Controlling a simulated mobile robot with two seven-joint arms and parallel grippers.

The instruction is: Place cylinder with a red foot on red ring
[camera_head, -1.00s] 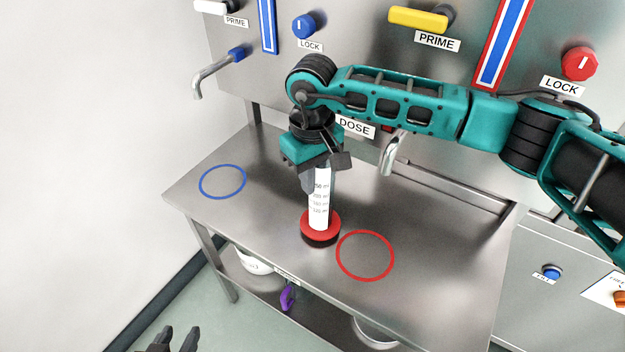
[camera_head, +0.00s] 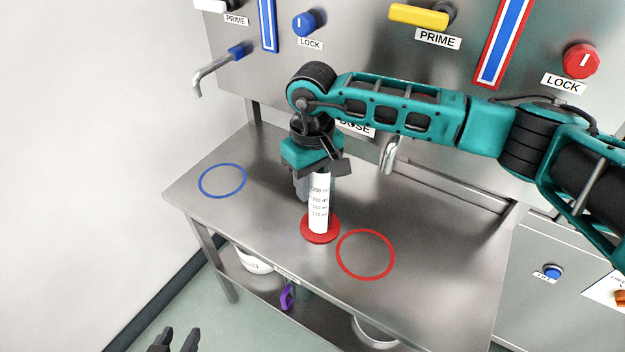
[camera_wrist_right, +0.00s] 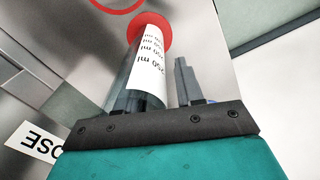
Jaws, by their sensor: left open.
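The clear cylinder with a white scale label (camera_head: 319,205) stands upright on the steel table, its red foot (camera_head: 321,230) resting on the surface. The red ring (camera_head: 365,279) is flat on the table just right of the foot, and the foot is outside it. My right gripper (camera_head: 312,185) points down around the cylinder's upper part. In the right wrist view the cylinder (camera_wrist_right: 150,68) is between the fingers, with a gap to the right finger (camera_wrist_right: 186,82), so it is open. My left gripper (camera_head: 175,342) is open and empty at the bottom edge, away from the table.
A blue ring (camera_head: 222,181) lies on the left of the steel table (camera_head: 270,215). Two spouts (camera_head: 215,73) and (camera_head: 391,152) project from the back panel, which carries knobs and levers. White bowls and a purple item (camera_head: 287,296) are on the lower shelf.

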